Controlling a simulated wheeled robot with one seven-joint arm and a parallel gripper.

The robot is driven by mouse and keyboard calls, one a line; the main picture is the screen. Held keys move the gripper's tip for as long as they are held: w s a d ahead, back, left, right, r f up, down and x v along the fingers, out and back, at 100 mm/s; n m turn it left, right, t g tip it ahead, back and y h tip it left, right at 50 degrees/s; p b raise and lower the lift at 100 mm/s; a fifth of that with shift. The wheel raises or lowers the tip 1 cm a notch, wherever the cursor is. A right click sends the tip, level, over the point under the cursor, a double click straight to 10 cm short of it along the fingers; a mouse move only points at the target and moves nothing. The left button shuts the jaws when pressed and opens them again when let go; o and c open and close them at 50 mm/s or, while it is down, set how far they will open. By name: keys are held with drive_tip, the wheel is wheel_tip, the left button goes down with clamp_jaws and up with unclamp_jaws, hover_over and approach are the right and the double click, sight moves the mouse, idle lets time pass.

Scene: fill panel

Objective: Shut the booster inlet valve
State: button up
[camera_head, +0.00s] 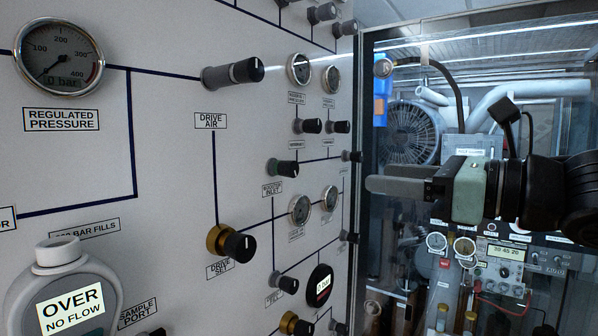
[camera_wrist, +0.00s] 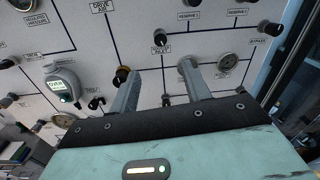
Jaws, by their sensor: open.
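In the wrist view the knob (camera_wrist: 160,39) shows above a label reading INLET, just beyond the gap between my fingertips. The direction of its pointer is too small to tell. My gripper (camera_head: 376,186) is to the right of the valve in the head view, pointing at the panel and apart from it. In the wrist view my gripper (camera_wrist: 160,70) is open, with nothing between the fingers.
The drive air knob (camera_head: 232,74) and brass-collared drive set knob (camera_head: 230,243) stick out left of the valve. Small gauges (camera_head: 300,209) and other knobs sit close to its right. A glass-fronted enclosure (camera_head: 480,60) stands right of the panel. Space before the panel is clear.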

drive_tip(key=b+x, duration=0.2)
drive_tip(key=b, duration=0.1)
drive_tip(key=p, duration=0.3)
approach(294, 168)
drive_tip(key=x, duration=0.7)
drive_tip(key=shift+w+a+r, duration=0.15)
drive_tip(key=shift+w+a, duration=0.05)
drive_tip(key=shift+a, duration=0.05)
drive_tip(key=shift+w+a, duration=0.4)
drive_tip(key=shift+a, duration=0.1)
drive_tip(key=c, duration=1)
